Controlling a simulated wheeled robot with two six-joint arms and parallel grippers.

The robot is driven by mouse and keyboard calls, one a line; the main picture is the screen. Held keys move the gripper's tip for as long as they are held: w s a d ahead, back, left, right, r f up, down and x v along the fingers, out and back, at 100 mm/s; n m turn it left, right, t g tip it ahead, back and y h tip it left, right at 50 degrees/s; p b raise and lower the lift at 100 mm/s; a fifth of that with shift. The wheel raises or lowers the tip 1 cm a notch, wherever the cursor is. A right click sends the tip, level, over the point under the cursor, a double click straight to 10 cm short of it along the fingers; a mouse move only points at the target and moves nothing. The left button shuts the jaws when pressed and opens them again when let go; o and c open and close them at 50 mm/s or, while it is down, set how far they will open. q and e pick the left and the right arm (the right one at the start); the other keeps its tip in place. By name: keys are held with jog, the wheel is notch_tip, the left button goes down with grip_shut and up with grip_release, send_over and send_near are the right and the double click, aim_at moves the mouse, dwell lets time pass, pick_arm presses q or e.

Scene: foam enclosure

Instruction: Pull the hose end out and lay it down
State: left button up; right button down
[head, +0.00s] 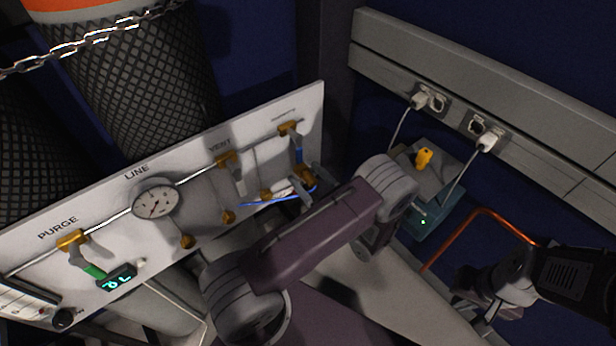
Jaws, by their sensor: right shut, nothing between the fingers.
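A thin blue hose (270,201) shows in the head view low at the right end of the white valve panel, partly hidden. An orange tube (480,213) bends up and over at the right; its lower ends are hidden or hard to make out. My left gripper (306,188) seems to be at the panel's right end beside the blue hose, small and mostly behind my purple arm link; I cannot tell whether it holds anything. My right gripper (478,305) is shut and empty at the lower right, below the orange tube.
The valve panel (110,220) carries a gauge (155,201) and several valves. Mesh-wrapped cylinders (140,80) and a chain (90,40) stand behind. A grey box with a yellow knob (424,158) and wall sockets with plugs (487,141) are at the right.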

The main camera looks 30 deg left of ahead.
dwell(0.3)
pick_arm(q)
jog(key=p+v, duration=0.1)
jog(key=v, duration=0.8)
